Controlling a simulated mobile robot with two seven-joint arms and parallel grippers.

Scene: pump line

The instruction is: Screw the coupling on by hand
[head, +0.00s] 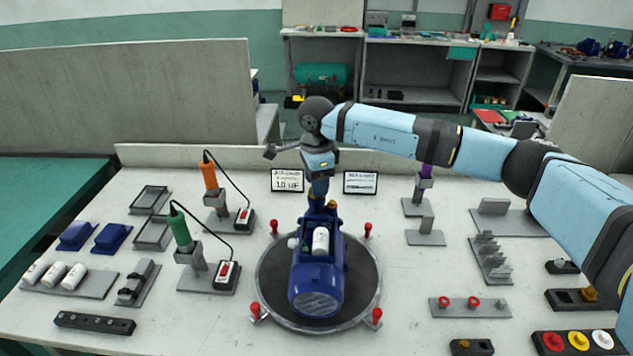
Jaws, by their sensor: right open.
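The blue pump (317,290) sits on the dark round turntable (270,290) at the middle front of the table. A white cylinder (320,241) lies on top of the pump. My right gripper (319,200) points down over the far end of the pump, open, at or just above its dark blue upright parts. I cannot tell whether the fingers touch anything there. The coupling is not clearly distinguishable; it may be hidden by the gripper or be too small to tell. My left gripper is out of view.
Red-topped pins stand around the turntable. Left are a green-handled tool (181,230), an orange-handled tool (209,176), blue covers (112,238) and white cylinders (73,276). Right are a stepped rack (489,257), a red-ring tray (470,307) and a button box (578,342). Two small signs stand behind.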

